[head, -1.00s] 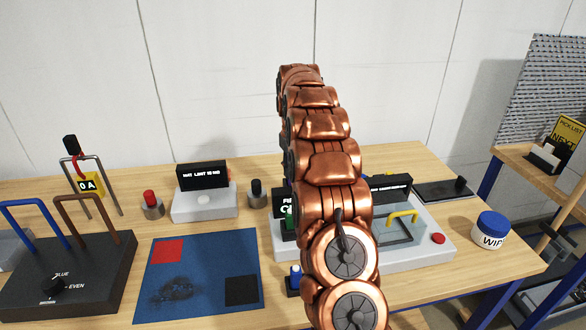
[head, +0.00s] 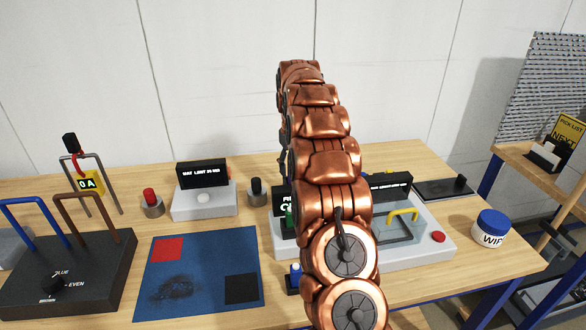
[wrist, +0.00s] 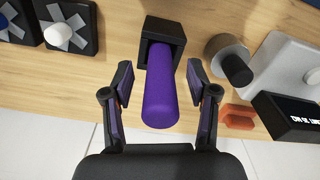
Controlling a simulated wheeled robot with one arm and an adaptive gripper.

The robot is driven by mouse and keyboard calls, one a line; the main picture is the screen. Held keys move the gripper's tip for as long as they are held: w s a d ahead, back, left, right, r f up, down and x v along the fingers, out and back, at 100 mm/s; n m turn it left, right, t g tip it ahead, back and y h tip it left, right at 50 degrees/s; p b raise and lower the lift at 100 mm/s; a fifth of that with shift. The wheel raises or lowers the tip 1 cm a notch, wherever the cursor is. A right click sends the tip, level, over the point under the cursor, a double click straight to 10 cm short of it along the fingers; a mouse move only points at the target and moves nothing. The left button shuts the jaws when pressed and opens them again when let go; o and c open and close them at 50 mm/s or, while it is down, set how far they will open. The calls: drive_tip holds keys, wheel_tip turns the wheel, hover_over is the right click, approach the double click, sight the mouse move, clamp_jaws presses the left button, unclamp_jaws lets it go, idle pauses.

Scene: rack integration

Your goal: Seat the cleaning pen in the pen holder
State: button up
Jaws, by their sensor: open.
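In the wrist view, the purple cleaning pen (wrist: 161,98) stands with one end in the opening of the black square pen holder (wrist: 166,27). Its other end points toward my camera. My gripper (wrist: 160,70) is open, with one finger on each side of the pen. A gap shows between each finger and the pen. How deep the pen sits in the holder is hidden. In the head view, my copper arm covers the gripper, pen and holder.
A round grey base with a black knob (wrist: 237,70) stands right of the holder in the wrist view. In the head view, a blue mat (head: 200,272) and a white WIPE tub (head: 491,229) flank my arm.

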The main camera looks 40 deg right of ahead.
drive_tip(key=shift+r, duration=3.25)
